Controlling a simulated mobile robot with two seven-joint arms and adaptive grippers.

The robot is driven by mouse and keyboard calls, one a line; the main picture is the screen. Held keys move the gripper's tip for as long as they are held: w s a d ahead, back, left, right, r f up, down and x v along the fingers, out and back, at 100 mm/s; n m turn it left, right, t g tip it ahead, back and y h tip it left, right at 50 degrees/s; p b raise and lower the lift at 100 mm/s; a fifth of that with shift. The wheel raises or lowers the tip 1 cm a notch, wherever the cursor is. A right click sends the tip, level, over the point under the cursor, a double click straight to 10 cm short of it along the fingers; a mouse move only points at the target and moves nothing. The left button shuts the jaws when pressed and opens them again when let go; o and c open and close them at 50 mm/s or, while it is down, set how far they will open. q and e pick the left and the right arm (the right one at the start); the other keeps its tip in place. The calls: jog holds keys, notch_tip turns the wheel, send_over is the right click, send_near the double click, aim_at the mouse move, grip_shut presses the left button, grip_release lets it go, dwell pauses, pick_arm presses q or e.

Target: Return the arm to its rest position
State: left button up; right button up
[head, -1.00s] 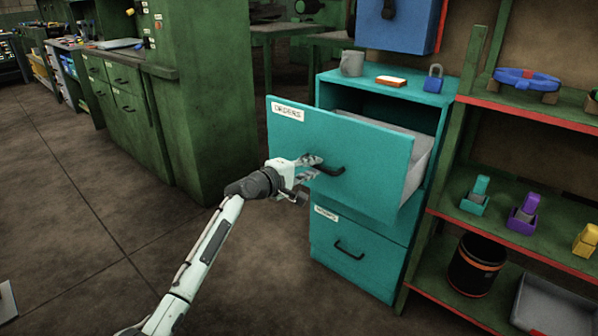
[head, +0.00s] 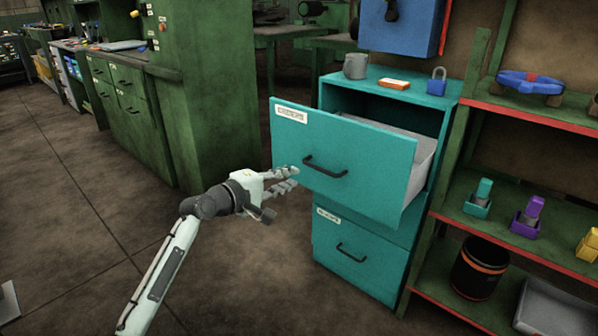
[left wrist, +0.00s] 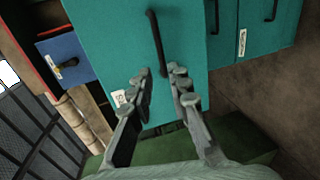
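My left gripper (head: 296,178) is open and empty, just left of and below the black handle (head: 325,168) of the teal cabinet's upper drawer (head: 385,160). The fingers appear clear of the handle. In the left wrist view, the two fingers of the left gripper (left wrist: 160,80) stand apart, with the handle (left wrist: 156,42) beyond the fingertips. The upper drawer is pulled well out and carries a white label. My right gripper is not in view.
The lower drawer (head: 375,265) is shut. A grey mug (head: 356,66), an orange-and-white block (head: 394,84) and a blue padlock (head: 436,80) sit on the cabinet. Green shelving (head: 500,270) stands at right. Open floor (head: 85,215) lies to the left.

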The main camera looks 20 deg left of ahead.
pick_arm(q)
jog(key=s+d+f+m+g+y, duration=0.1)
jog(key=s+f+m+g, duration=0.4)
jog(key=f, duration=0.6)
jog(key=s+d+f+m+g+y, duration=0.1)
jog(key=s+f+m+y, duration=0.1)
jog(key=s+f, duration=0.7)
jog(key=s+a+f+m+g+y, duration=0.1)
jog(key=s+f+m+g+y, duration=0.1)
jog(key=s+f+m, duration=0.2)
jog(key=s+f+m+g+y, duration=0.1)
jog(key=s+f+m+g, duration=0.2)
jog(key=s+f, duration=0.8)
jog(key=s+m, duration=0.1)
jog(key=s, duration=0.5)
jog(key=shift+s+a+f+m+y, duration=0.3)
jog(key=shift+a+y, duration=0.05)
jog(key=shift+y, duration=0.05)
